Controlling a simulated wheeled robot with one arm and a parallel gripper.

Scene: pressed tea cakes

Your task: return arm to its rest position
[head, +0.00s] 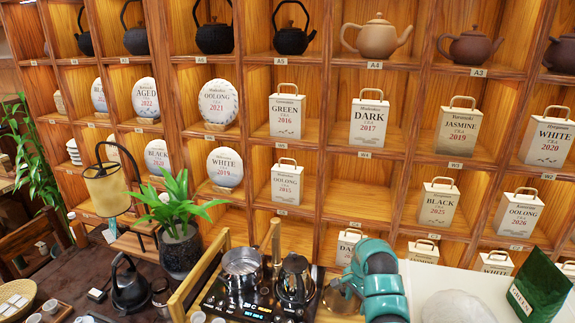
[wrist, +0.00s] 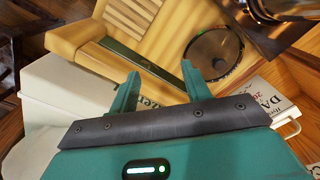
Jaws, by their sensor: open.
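My gripper (wrist: 158,82) shows in the wrist view with its two teal fingers spread apart and nothing between them. Beyond the fingers is a light wooden piece with a round dark inset (wrist: 213,55). In the head view my teal arm (head: 377,280) is folded low at the bottom, in front of the shelf and beside the white counter. The fingertips cannot be made out there.
A wooden shelf (head: 411,158) holds labelled tea boxes, round tea cakes and teapots. Left of my arm are a steel pot (head: 242,264) and a dark kettle (head: 294,280). A green tea bag (head: 540,286) stands on the white counter (head: 425,272) at right.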

